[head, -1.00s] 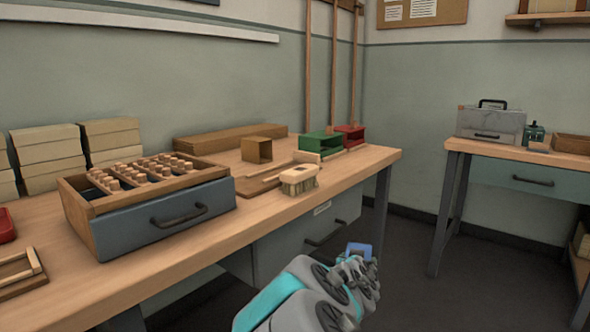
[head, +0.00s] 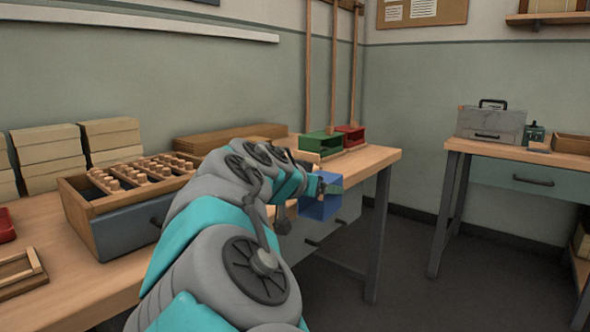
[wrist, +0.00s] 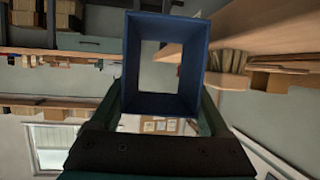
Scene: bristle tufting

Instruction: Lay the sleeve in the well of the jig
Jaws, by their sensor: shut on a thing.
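A blue open-ended square sleeve (head: 319,208) is held by my gripper (head: 322,186) just off the front edge of the bench, right of its middle. In the wrist view the sleeve (wrist: 165,104) sits between the two fingers, and I see straight through its hollow. My gripper is shut on its sides. A shallow wooden frame with a recess (head: 22,274) lies at the bench's near left; I cannot tell whether it is the jig. My arm hides the middle of the bench.
A blue-fronted drawer box (head: 132,228) of wooden pegs stands on the bench (head: 70,272). Green (head: 322,143) and red (head: 350,134) sleeves stand at its far end by tall wooden posts. Pale stacked boxes (head: 50,150) line the wall. Floor to the right is clear.

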